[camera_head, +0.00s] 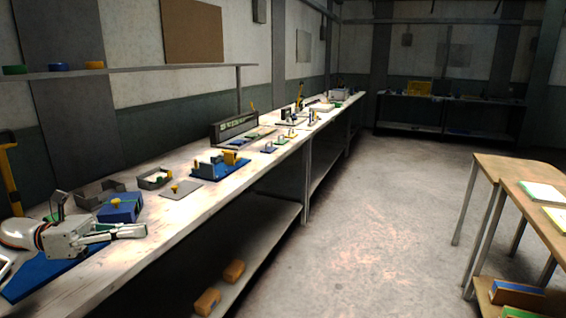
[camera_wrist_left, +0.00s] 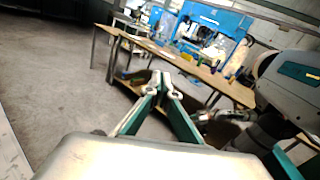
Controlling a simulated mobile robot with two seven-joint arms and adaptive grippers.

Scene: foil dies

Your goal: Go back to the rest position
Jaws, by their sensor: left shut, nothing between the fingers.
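My left gripper (camera_head: 128,231) is at the lower left of the head view, over the near end of the long workbench (camera_head: 165,226). Its fingers point right and lie together, with nothing between them. In the left wrist view the fingertips (camera_wrist_left: 164,84) also meet, with open floor and a wooden table behind them. A blue mat (camera_head: 40,275) lies under the gripper's wrist. My right gripper does not show in the head view.
A wooden table (camera_head: 515,183) stands at right. The floor (camera_head: 370,230) between is clear.

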